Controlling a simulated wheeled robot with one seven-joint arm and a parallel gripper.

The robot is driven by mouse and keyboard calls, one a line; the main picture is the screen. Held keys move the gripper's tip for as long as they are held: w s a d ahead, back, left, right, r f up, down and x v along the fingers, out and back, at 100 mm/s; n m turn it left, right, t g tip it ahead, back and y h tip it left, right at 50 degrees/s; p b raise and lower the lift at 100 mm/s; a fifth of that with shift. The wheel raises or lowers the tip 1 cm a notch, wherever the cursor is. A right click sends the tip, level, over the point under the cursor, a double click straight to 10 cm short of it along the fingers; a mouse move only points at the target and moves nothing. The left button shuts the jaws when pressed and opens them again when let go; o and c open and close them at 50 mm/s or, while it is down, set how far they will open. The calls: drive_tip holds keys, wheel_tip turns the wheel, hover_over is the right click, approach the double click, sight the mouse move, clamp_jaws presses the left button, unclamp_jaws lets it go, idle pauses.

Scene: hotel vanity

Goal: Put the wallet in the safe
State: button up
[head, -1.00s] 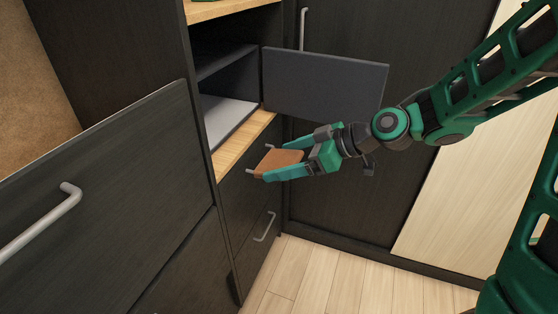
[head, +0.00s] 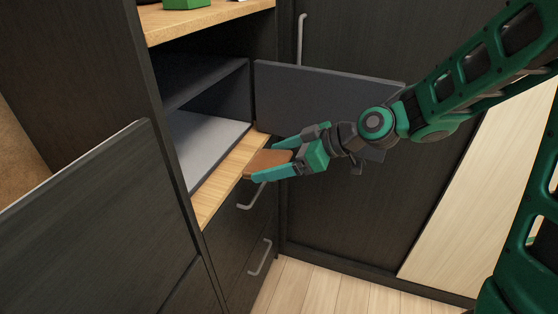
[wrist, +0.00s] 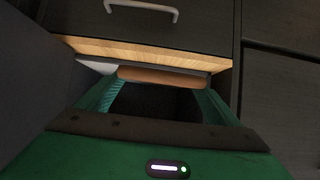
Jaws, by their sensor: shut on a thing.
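The brown wallet (head: 266,161) is held between the green fingers of my gripper (head: 270,161), just in front of the wooden shelf edge at the safe's opening. In the wrist view the wallet (wrist: 162,77) spans between the two fingers. The safe (head: 206,138) is a dark grey box inside the cabinet, with a light grey floor and an inner shelf. Its grey door (head: 320,97) stands open to the right, behind my arm and partly hidden by it.
The wooden shelf board (head: 222,185) runs along the front of the safe. Drawers with metal handles (head: 260,258) are below it. A dark panel (head: 85,220) stands at the left. A green object (head: 186,3) sits on the upper wooden top.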

drive_tip(key=shift+w+a, duration=1.8)
drive_tip(key=shift+a, duration=2.6)
drive_tip(key=shift+w+a, duration=1.85)
drive_tip(key=shift+a, duration=2.6)
drive_tip(key=shift+w+a, duration=1.8)
drive_tip(key=shift+a, duration=2.6)
drive_tip(key=o, duration=0.9)
drive_tip(key=shift+o, duration=0.2)
